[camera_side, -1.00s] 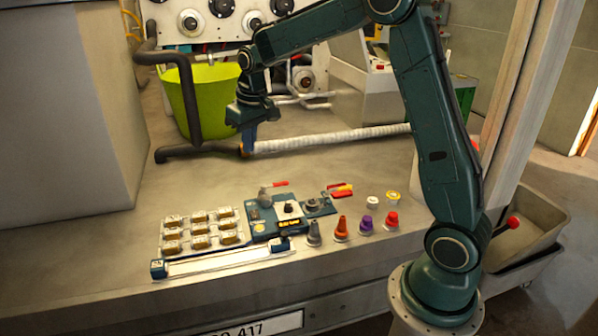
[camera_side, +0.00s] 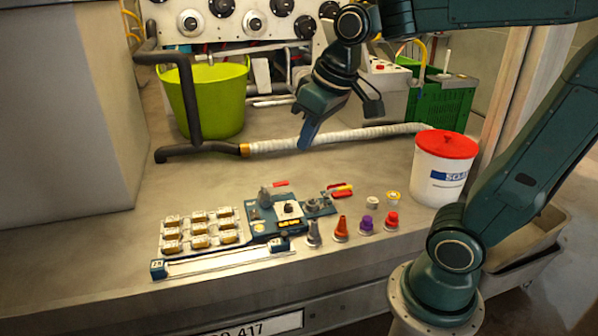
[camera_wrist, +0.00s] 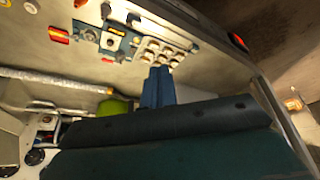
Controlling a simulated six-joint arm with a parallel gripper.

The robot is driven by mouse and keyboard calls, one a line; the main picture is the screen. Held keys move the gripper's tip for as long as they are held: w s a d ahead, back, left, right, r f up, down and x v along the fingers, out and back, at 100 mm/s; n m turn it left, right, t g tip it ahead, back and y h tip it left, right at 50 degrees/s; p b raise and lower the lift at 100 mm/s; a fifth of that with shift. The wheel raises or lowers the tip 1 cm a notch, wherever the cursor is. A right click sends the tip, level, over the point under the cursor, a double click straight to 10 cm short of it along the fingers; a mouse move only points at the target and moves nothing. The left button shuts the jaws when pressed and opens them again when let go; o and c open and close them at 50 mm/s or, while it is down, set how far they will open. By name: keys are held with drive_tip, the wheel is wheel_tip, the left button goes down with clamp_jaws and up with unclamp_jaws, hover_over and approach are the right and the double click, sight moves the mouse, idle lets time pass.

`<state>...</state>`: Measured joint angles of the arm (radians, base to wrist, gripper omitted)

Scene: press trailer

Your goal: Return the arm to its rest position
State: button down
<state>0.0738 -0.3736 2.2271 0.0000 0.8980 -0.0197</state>
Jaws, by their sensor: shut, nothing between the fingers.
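My gripper (camera_side: 307,138) is shut and empty, with its blue fingers together and pointing down. In the side view it hangs in the air over the back of the bench, in front of the wrapped pipe. In the wrist view the blue fingers (camera_wrist: 158,88) stand together with nothing between them. My arm is raised and reaches across the upper right of the side view.
On the bench are a tray of yellow-brown pieces (camera_side: 201,232), a blue fixture (camera_side: 275,219), several coloured cones (camera_side: 341,229) and a white bucket with a red lid (camera_side: 440,172). Behind stand a lime tub (camera_side: 214,100) and a green crate (camera_side: 440,105). The front left bench is clear.

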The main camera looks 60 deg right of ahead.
drive_tip(key=s+a+f+t, duration=0.1)
drive_tip(key=s+a+f, duration=0.1)
drive_tip(key=s, duration=0.8)
drive_tip(key=shift+f+n, duration=0.15)
drive_tip(key=shift+n, duration=0.15)
